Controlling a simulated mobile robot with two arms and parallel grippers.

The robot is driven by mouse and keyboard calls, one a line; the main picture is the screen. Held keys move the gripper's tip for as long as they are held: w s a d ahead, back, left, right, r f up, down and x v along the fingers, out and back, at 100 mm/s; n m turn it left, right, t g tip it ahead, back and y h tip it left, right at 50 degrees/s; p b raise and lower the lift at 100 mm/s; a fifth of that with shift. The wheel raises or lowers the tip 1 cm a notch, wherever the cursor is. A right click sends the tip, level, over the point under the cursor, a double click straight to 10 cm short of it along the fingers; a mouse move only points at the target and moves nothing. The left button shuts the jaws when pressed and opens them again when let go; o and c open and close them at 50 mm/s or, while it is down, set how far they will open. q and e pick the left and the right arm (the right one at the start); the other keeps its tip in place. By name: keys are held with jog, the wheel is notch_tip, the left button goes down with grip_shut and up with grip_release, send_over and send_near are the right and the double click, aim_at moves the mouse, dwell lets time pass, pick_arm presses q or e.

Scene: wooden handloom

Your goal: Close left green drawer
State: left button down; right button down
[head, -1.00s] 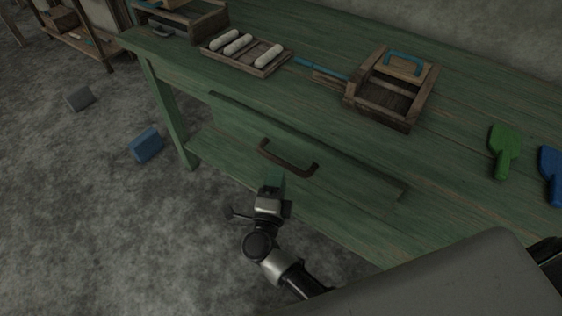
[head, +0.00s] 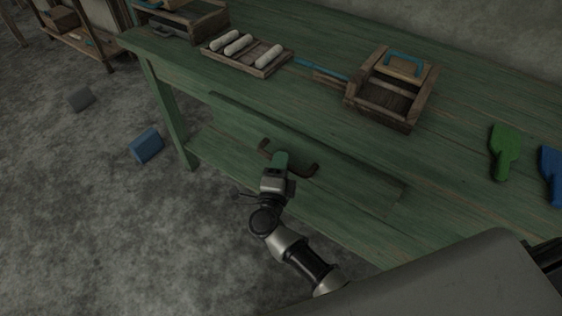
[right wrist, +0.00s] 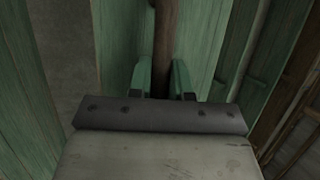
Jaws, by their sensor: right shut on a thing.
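The green drawer (head: 235,127) sits in the front of the green table. Its front panel appears to stand out a little from the table edge; its inside is not visible in the head view. A dark brown bar handle (head: 307,171) is fixed across the panel. My right gripper (head: 280,158) is at the handle's middle, its green fingers on it. In the right wrist view, the two fingers (right wrist: 163,80) are on either side of the brown handle bar (right wrist: 166,40), shut on it. My left gripper is not in view.
On the tabletop (head: 450,150) are a tray (head: 262,72) with white rolls, a wooden box (head: 376,115) with a blue handle, and green (head: 505,150) and blue (head: 552,172) paddles. A blue block (head: 146,145) lies on the floor. Floor before the table is clear.

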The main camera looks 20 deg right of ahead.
aim_at(291, 152)
jog(key=shift+w+d, duration=0.7)
jog(key=shift+d, duration=0.2)
jog(key=shift+w+d, duration=0.65)
jog(key=shift+d, duration=0.25)
jog(key=c, duration=1.4)
grip_release()
jog(key=o, duration=0.3)
jog(key=shift+o, duration=0.2)
